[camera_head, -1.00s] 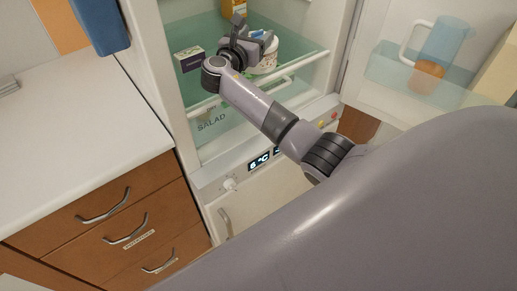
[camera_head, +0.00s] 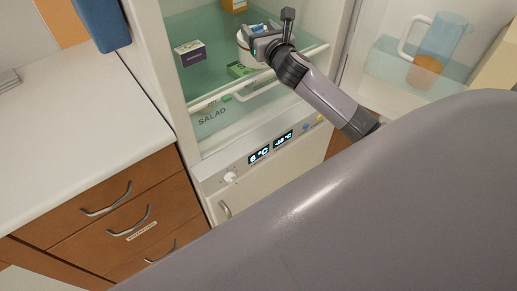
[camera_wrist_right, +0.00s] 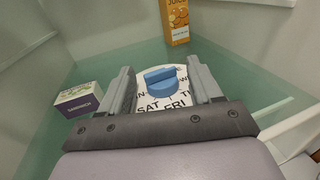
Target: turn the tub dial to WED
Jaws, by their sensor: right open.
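The tub (camera_head: 241,47) stands on a glass shelf inside the open fridge, partly hidden by my right gripper (camera_head: 264,34). In the right wrist view its white lid (camera_wrist_right: 184,98) carries day names in a ring; SAT and FRI read clearly on the near side, others are partly covered. The blue dial (camera_wrist_right: 160,79) sits in the lid's middle, its raised grip lying roughly across the picture. My right gripper (camera_wrist_right: 161,70) is open, with one finger on each side of the dial and visible gaps between. My left gripper is not in view.
The open fridge door holds a jug (camera_head: 440,39). A counter (camera_head: 75,125) stands left.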

